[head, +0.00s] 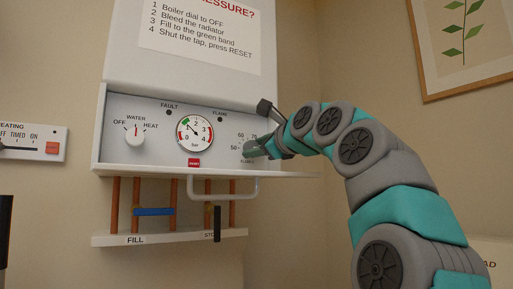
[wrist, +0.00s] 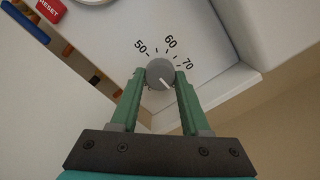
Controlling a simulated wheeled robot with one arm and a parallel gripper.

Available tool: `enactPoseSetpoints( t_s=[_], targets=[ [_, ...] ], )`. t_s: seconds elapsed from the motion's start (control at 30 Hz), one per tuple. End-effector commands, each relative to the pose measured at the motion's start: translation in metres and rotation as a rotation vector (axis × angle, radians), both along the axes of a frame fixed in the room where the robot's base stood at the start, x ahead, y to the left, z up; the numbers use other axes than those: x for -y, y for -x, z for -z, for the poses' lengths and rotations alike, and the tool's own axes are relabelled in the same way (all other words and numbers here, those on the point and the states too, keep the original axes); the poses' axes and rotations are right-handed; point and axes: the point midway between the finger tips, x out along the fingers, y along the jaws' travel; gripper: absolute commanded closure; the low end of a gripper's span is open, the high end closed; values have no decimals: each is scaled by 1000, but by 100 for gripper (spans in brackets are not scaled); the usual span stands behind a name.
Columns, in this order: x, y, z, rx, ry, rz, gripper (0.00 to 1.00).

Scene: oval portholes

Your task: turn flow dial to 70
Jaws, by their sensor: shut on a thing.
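The flow dial (wrist: 158,70) is a round grey knob on the white boiler panel, with 50, 60 and 70 printed around it. My gripper (wrist: 160,76) has its two green fingers on either side of the knob, shut on it. A white mark on the knob points to the lower right in the wrist view, clockwise past the 70 label. In the head view my gripper (head: 250,150) covers most of the dial at the right end of the panel.
The panel also carries a WATER/HEAT dial (head: 135,135), a pressure gauge (head: 194,132) and a red RESET button (head: 194,163). A white shelf edge (head: 170,171) juts out below, with a grab bar (head: 223,198) and copper pipes under it.

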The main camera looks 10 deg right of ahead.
Motion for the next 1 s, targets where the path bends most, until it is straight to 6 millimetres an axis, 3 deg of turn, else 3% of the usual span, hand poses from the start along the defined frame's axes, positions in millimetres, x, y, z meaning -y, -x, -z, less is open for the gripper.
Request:
enactPoseSetpoints(
  t_s=[0.57,1.0],
  targets=[
    [-1,1,-2,52,171,-2,100],
    [0,0,1,170,526,-1,100]
  ],
)
